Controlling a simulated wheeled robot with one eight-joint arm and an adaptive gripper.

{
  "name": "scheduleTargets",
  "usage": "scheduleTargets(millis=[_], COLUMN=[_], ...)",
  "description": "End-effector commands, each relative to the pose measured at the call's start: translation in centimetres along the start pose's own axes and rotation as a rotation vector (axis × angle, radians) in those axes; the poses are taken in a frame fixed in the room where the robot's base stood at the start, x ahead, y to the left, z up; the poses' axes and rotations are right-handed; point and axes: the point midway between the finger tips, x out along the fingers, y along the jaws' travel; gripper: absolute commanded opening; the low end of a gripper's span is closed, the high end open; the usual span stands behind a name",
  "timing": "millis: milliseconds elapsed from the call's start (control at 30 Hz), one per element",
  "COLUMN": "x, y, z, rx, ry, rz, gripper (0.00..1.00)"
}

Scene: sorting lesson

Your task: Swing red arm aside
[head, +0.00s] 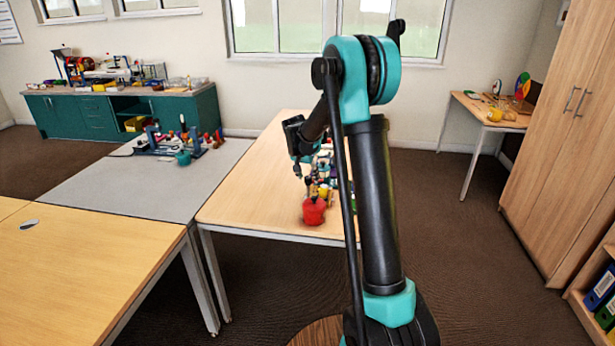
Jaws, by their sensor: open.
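A rounded red object (314,211) sits near the front edge of the wooden table (250,190). A dark upright part stands on its top. Behind it is a cluster of small coloured pieces (323,188), partly hidden by my arm. I cannot make out a separate red arm among them. My gripper (302,171) is open, above the table, and appears higher in the picture than the red object and apart from it. Its fingers are small and dark here, and I see nothing held between them.
A grey table (150,185) adjoins on the left, with a coloured apparatus (175,140) on it. Another wooden table (80,270) stands front left, mostly clear. A tall cupboard (565,130) stands on the right. The wooden table's left part is bare.

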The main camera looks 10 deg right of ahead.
Motion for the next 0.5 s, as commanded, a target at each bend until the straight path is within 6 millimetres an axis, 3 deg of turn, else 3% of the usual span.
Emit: scheduleTargets(millis=[167,500], x=[-0.01,-0.02], y=[0.00,-0.01], z=[0.00,0.00], rx=[0.000,0.000], ry=[0.000,0.000], rz=[0.000,0.000], gripper=[0.48,0.06])
